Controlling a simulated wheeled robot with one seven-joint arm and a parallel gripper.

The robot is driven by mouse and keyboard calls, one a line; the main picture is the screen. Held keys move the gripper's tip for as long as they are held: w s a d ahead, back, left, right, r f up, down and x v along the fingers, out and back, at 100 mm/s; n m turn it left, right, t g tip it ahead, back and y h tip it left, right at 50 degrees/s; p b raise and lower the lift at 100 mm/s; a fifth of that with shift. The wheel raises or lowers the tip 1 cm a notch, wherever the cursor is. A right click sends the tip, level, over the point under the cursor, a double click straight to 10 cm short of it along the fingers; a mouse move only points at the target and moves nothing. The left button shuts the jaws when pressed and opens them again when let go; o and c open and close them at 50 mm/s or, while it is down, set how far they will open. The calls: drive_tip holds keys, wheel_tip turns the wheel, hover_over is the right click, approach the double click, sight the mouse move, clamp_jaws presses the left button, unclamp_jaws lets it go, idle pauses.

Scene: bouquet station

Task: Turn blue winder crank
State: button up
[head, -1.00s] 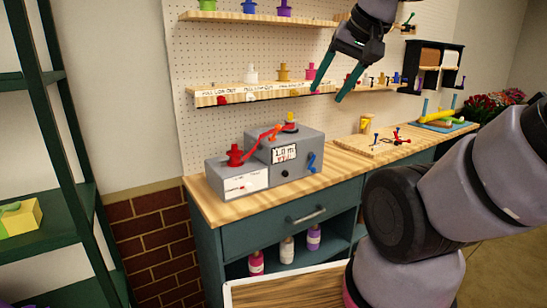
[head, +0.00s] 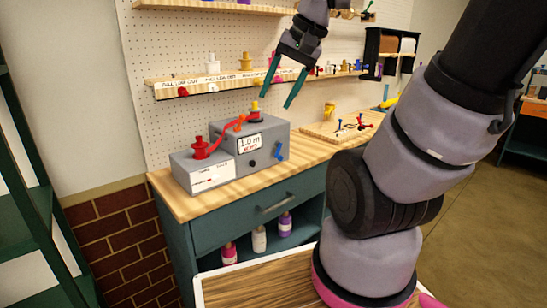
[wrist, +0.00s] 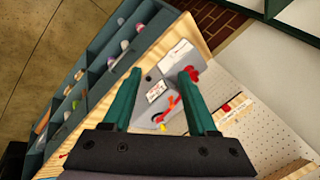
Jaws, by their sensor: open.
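The grey winder machine (head: 232,155) stands on the wooden counter, with a red spool, an orange-red ribbon and a label reading about 1.0 m. Its blue crank (head: 280,151) sticks out of the front face at the right. My gripper (head: 281,92) is open and empty, pointing down above and behind the machine's right side, apart from it. In the wrist view the open green fingers of my gripper (wrist: 165,85) frame the grey machine (wrist: 160,92) from above. The blue crank cannot be made out in the wrist view.
A pegboard with shelves of coloured spools (head: 245,62) rises behind the counter (head: 180,205). A wooden board with small pegs (head: 345,128) lies to the right of the machine. Below is a drawer with a handle (head: 274,203) and bottles (head: 258,238).

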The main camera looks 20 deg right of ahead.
drive_tip(key=w+a+f+m+g+y, duration=0.25)
drive_tip(key=w+f+m+y, duration=0.25)
drive_tip(key=w+f, duration=0.3)
drive_tip(key=m+t+h, duration=0.2)
drive_tip(key=m+t, duration=1.3)
drive_tip(key=m, duration=0.8)
approach(282, 159)
drive_tip(key=x, duration=1)
drive_tip(key=shift+w+a, duration=0.15)
drive_tip(key=shift+w, duration=0.2)
clamp_jaws()
